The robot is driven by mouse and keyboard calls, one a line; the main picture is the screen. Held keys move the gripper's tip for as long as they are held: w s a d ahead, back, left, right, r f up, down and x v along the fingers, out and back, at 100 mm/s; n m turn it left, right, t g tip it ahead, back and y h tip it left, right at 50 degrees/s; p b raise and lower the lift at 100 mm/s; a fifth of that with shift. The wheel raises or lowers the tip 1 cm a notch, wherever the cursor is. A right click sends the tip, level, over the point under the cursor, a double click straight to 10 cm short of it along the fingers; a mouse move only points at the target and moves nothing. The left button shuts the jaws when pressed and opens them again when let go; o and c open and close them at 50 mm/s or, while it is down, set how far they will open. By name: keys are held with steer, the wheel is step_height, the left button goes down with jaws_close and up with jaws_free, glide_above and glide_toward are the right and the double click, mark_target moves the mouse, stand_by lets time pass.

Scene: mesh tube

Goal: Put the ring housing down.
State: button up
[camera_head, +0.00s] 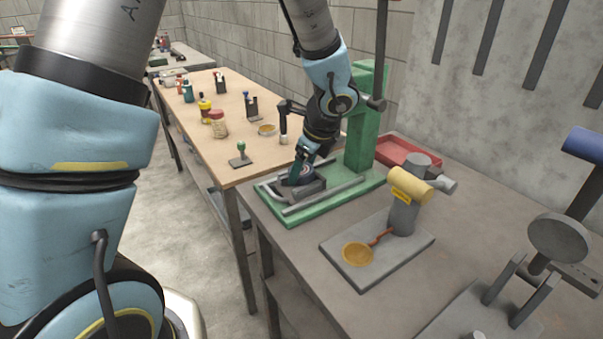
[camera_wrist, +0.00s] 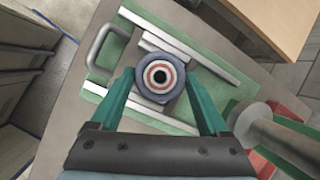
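The ring housing (camera_wrist: 160,77) is a round blue-grey piece with pale and red rings and a dark centre. In the wrist view it sits between the fingertips of my gripper (camera_wrist: 160,74), whose teal fingers appear to touch it on both sides. Behind it is a grey block on the green press base (camera_wrist: 100,90), between two pale metal rails. In the head view my gripper (camera_head: 302,176) is low over the green base (camera_head: 291,217), and the fingers largely hide the housing. I cannot tell whether the housing rests on the block.
The press's green column (camera_head: 361,130) stands just right of my arm. A red tray (camera_head: 405,150) is behind it. A grey stand with a yellow cylinder (camera_head: 408,186) and an orange ring (camera_head: 358,253) are to the right. A wooden table (camera_head: 190,95) with small items is to the left.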

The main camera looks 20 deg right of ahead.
jaws_close()
stand_by(0.4)
steer(key=shift+r, duration=0.1)
